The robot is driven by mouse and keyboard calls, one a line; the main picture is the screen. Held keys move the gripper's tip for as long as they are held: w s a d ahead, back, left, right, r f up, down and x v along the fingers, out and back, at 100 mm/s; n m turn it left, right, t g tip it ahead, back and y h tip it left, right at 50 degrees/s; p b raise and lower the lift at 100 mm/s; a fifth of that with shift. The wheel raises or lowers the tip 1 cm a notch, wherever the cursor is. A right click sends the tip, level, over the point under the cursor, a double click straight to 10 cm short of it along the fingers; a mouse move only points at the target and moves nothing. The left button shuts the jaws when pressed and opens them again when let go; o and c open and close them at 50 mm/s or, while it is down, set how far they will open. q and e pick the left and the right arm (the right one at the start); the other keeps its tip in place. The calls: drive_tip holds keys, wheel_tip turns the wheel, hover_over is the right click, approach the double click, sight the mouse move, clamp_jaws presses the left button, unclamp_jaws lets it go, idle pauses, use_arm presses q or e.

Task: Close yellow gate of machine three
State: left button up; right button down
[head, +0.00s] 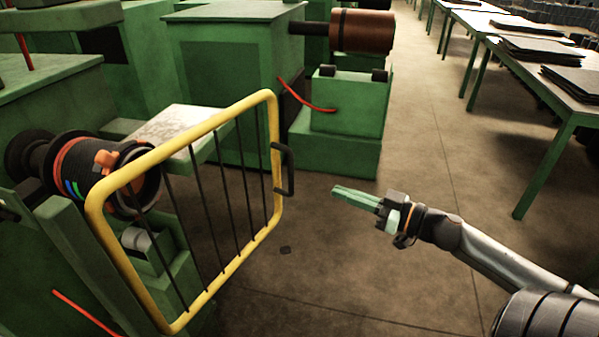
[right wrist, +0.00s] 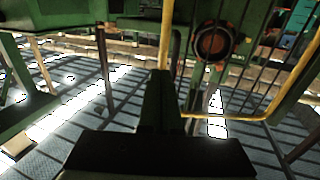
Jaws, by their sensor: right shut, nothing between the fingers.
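The yellow gate (head: 275,130) is a tubular frame with thin dark upright bars. It stands swung out from the green machine at left, with floor visible through its bars. Its black handle (head: 289,170) is on the right edge. My right gripper (head: 340,191) has green fingers, shut and empty, pointing left towards the handle with a clear gap between them. In the right wrist view my shut fingers (right wrist: 160,85) are in front, with the yellow gate frame (right wrist: 166,40) beyond them. My left gripper is not in view.
The machine's dark round chuck with orange parts (head: 105,170) is behind the gate. Another green machine (head: 235,60) with a copper-coloured roll (head: 362,32) stands at the back. Green tables (head: 540,75) with dark stacked sheets line the right.

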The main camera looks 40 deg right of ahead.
use_arm(q)
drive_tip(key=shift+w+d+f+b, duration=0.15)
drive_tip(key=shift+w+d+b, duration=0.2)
drive_tip(key=shift+b, duration=0.1)
use_arm(e)
drive_tip(key=x, duration=1.2)
drive_tip(key=shift+w, duration=0.4)
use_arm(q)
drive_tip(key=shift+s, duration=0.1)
use_arm(e)
drive_tip(key=shift+a, duration=0.15)
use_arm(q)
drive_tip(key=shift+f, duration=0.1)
